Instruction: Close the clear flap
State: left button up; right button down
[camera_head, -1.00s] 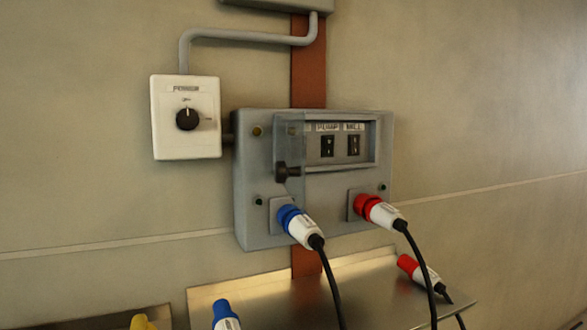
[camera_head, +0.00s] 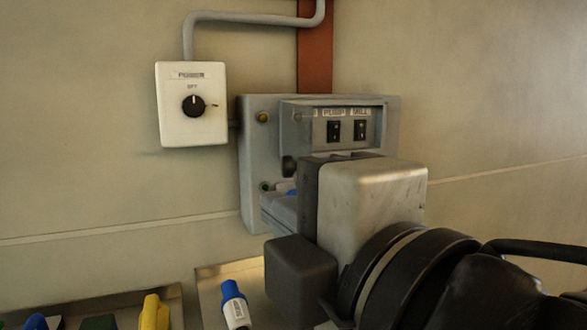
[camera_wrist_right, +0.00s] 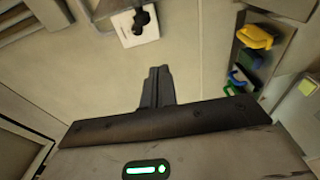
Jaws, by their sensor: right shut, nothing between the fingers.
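The clear flap (camera_head: 290,130) is a see-through panel at the front of the grey switch box, with a dark knob (camera_head: 289,166) at its lower left. Its exact angle is hard to tell. Behind it are two black rocker switches (camera_head: 347,131) under labels. My right gripper (camera_head: 266,198) is in front of the lower part of the box, its fingers just below the knob and apparently apart from it. In the right wrist view its fingers (camera_wrist_right: 158,72) are shut together and empty. My left gripper is not in view.
A white power switch (camera_head: 192,104) with a black dial is on the wall left of the box. A blue plug (camera_head: 234,304) and a yellow plug (camera_head: 154,312) rest in metal trays below. My right arm hides the box's lower sockets and their cables.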

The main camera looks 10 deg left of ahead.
jog(key=w+a+p, duration=0.2)
jog(key=w, duration=0.6)
jog(key=shift+w+a+r+n, duration=0.15)
jog(key=shift+a+r+n, duration=0.25)
jog(key=shift+r, duration=0.05)
